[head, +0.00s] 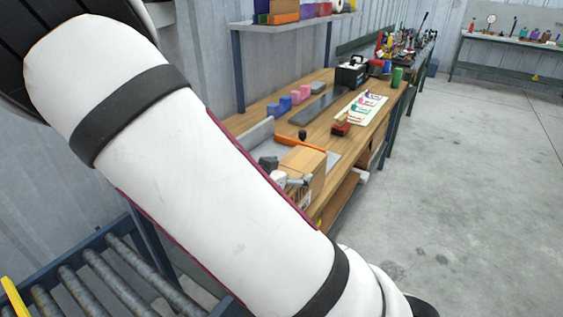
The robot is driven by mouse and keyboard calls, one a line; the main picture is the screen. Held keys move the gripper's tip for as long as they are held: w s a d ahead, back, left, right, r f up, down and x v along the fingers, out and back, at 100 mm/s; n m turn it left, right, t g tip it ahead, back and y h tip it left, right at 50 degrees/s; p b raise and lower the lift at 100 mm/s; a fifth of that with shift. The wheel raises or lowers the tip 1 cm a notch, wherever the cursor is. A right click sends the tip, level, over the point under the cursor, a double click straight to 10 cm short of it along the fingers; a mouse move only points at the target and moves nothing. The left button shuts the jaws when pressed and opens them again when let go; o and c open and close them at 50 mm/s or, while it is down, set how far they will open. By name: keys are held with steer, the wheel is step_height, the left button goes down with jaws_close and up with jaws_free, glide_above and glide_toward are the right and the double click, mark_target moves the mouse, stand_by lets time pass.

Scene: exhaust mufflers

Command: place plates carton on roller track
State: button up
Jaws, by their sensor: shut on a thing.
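A brown cardboard carton (306,160), the only one in view, is at the near end of the wooden workbench. Its markings are too small to read, and I cannot tell whether it rests on the bench or is just above it. My gripper (287,173) shows only in small grey and white parts at the carton's near left side, shut on it. My large white arm hides the rest of the gripper and part of the carton. The roller track (92,277), with grey rollers in a dark blue frame, is at the lower left, partly behind my arm.
The workbench (331,107) holds an orange-handled tool (299,142), pink and blue blocks, a dark flat bar and a white sheet (361,108). A shelf (290,25) stands above it. Bare concrete floor (460,180) is open at right.

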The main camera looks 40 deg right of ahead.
steer(key=shift+s+a+r, duration=0.15)
steer(key=shift+s, duration=0.4)
steer(key=w+a+r+n+t+y+p, duration=0.1)
steer(key=w+a+r+n+t+y, duration=0.1)
steer(key=a, duration=0.4)
steer(key=w+a+r+n+t+y, duration=0.2)
steer(key=w+a+n+t+y, duration=0.1)
steer(key=w+a+n, duration=0.1)
steer(key=w+a+r+n+t+y+p, duration=0.1)
steer(key=w+a+r+n+t+y, duration=0.2)
steer(key=a, duration=0.6)
steer(key=shift+w+n+y+p, duration=0.3)
steer(key=shift+n+p, duration=0.05)
steer(key=shift+n, duration=0.45)
steer(key=shift+a+r, duration=0.1)
steer(key=shift+a, duration=0.05)
